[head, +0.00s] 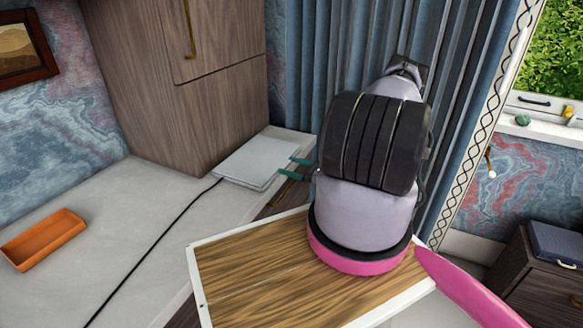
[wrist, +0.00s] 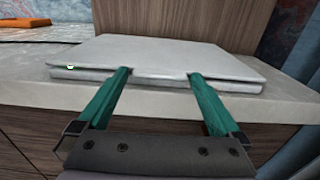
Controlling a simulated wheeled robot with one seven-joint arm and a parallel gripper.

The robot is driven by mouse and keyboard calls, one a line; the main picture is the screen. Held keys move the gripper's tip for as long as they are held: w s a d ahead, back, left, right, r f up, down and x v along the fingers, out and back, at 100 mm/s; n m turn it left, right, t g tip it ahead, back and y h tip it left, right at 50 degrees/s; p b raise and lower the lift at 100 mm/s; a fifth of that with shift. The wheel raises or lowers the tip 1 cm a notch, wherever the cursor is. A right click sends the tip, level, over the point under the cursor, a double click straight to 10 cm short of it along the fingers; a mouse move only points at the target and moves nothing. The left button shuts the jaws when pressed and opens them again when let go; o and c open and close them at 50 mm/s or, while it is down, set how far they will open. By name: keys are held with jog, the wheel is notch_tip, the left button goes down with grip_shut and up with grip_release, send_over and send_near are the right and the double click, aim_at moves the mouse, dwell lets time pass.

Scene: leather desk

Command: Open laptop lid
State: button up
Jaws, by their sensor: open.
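The laptop (head: 258,160) is pale grey and lies on the light desk top, with its lid down or nearly flat. In the wrist view the laptop lid (wrist: 160,52) faces me, with a thin gap above the base (wrist: 95,76) along the front edge. My gripper (head: 297,168) has teal fingers and is open. In the wrist view, my gripper (wrist: 158,74) has its two fingertips apart at the lid's front edge. I cannot tell whether they touch the lid.
A black cable (head: 150,258) runs from the laptop across the desk. An orange tray (head: 42,240) lies at the far left. A wooden cabinet (head: 190,90) stands behind the laptop, and blue curtains (head: 305,60) hang to its right. The desk left of the laptop is mostly clear.

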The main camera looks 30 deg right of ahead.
grip_shut()
jog(key=w+a+r+g+h, duration=0.3)
jog(key=r+g, duration=0.1)
jog(key=r, duration=0.5)
jog(key=w+a+r+g+h, duration=0.2)
jog(key=w+r+g, duration=0.15)
jog(key=r, duration=0.65)
jog(key=shift+w+a+r+g+h, duration=0.35)
jog(key=shift+w+a+r, duration=0.65)
jog(key=shift+w+a, duration=1.05)
jog(key=shift+w+a+r+g+h, duration=0.4)
jog(key=shift+w+a+r, duration=0.55)
jog(key=shift+w+a, duration=1.1)
jog(key=shift+w+a+r+g+h, duration=0.35)
jog(key=shift+w+a+r, duration=0.8)
jog(key=shift+w, duration=1.6)
jog(key=shift+a+f, duration=0.15)
grip_release()
